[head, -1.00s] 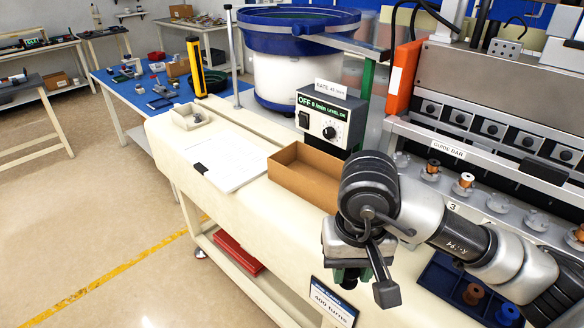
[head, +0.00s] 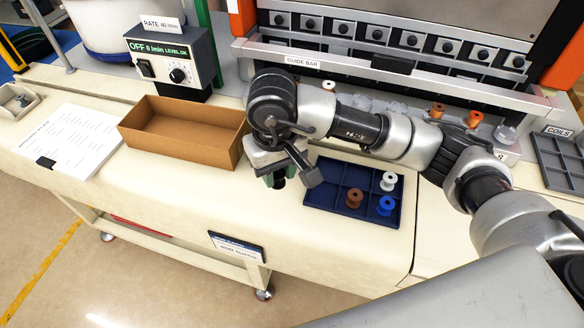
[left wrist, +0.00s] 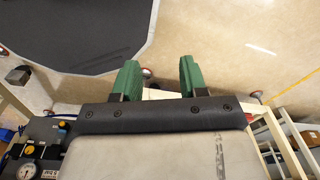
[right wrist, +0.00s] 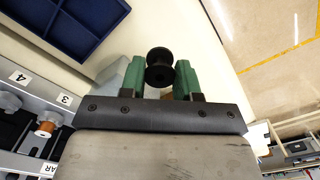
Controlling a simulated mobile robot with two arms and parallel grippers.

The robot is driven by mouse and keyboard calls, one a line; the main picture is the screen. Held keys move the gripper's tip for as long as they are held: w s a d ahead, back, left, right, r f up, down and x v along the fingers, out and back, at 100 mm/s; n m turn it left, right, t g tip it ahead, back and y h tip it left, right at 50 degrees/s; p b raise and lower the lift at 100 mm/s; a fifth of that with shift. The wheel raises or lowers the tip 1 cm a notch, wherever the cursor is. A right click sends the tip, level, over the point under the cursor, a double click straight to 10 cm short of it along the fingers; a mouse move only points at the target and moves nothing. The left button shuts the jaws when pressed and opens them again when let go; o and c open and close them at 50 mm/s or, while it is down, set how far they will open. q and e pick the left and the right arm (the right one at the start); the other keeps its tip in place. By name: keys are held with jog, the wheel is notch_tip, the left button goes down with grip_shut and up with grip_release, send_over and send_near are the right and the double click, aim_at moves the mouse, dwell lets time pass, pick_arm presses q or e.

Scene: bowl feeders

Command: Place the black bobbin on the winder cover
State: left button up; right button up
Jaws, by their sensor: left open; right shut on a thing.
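The black bobbin (right wrist: 159,67) is held between the green fingertips of my right gripper (right wrist: 158,84) in the right wrist view. In the head view my right gripper (head: 276,178) points down over the cream bench, between the cardboard box and the blue tray. The bobbin is not clearly seen there. My left gripper (left wrist: 159,80) is open and empty above the floor in the left wrist view, and is out of the head view. I cannot tell which part is the winder cover; a row of stations (head: 395,107) runs below the guide bar, partly hidden by my right arm.
A blue tray (head: 322,172) holds a white bobbin (head: 388,181), a brown bobbin (head: 368,195) and a blue bobbin (head: 385,206). An open cardboard box (head: 180,150) stands left of my right gripper. Copper-coloured bobbins (head: 437,110) stand at the stations. A grey coils tray (head: 560,162) is far right.

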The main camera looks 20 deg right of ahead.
jog(key=p, duration=0.2)
send_over(296, 189)
notch_tip(296, 189, down, 3)
jog(key=shift+s+a+r, duration=0.1)
notch_tip(296, 189, down, 3)
jog(key=shift+f+p, duration=0.1)
jog(key=shift+p, duration=0.5)
jog(key=shift+f, duration=0.75)
jog(key=o, duration=0.9)
jog(key=shift+r, duration=0.1)
pick_arm(q)
jog(key=r, duration=0.2)
jog(key=w+r, duration=0.1)
jog(key=shift+d+r, duration=0.25)
jog(key=shift+d, duration=0.1)
pick_arm(e)
jog(key=shift+o, duration=0.3)
